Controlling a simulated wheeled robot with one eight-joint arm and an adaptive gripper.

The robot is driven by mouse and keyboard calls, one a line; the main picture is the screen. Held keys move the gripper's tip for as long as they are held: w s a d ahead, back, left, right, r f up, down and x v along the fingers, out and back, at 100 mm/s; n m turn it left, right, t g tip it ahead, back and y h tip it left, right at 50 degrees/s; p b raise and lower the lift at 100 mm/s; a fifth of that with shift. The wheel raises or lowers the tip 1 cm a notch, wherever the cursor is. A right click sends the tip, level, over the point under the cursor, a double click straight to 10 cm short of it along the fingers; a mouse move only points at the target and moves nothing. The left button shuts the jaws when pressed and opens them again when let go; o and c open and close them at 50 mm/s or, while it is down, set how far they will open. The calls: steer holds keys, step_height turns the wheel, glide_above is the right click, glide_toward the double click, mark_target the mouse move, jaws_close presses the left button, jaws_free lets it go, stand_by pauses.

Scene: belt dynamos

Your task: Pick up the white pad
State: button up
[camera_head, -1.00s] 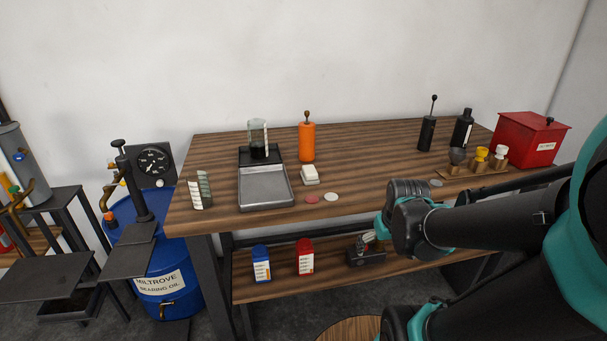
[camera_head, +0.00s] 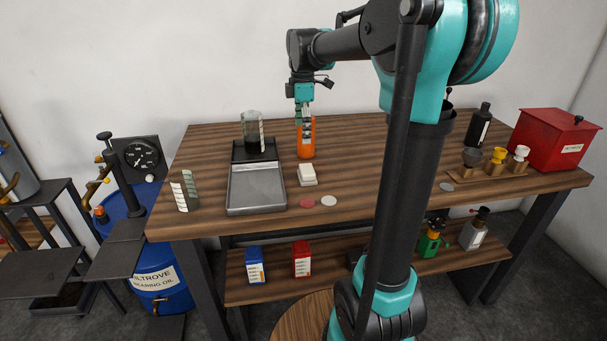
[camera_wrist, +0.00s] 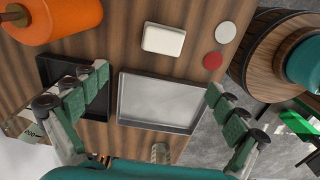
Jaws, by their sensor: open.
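A white rectangular block-like pad (camera_head: 307,175) lies on the workbench, right of the grey metal tray; it also shows in the wrist view (camera_wrist: 163,40). A flat off-white round disc (camera_head: 329,200) lies nearer the front edge, also in the wrist view (camera_wrist: 226,32). The frames do not settle which one is called the white pad. My gripper (camera_head: 304,118) hangs pointing down above the bench, overlapping the orange bottle in the head view. In the wrist view its fingers (camera_wrist: 158,85) are spread wide and empty, with the pad beyond them toward the top.
The orange bottle (camera_head: 306,148) stands behind the pad. The metal tray (camera_head: 256,188) is left of it, with a glass beaker (camera_head: 253,135) behind. A red disc (camera_head: 307,202) lies beside the off-white disc. A red box (camera_head: 553,143) stands far right. Bare wood (camera_head: 350,165) lies right of the pad.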

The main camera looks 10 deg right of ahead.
glide_above(304, 169)
steer(key=f, duration=0.8)
steer(key=shift+w+a, duration=0.15)
steer(key=shift+w, duration=0.05)
steer(key=shift+s+f, duration=0.2)
steer(key=shift+f, duration=2.85)
steer(key=shift+c, duration=0.4)
steer(key=c, duration=1.3)
step_height(304, 169, up, 20)
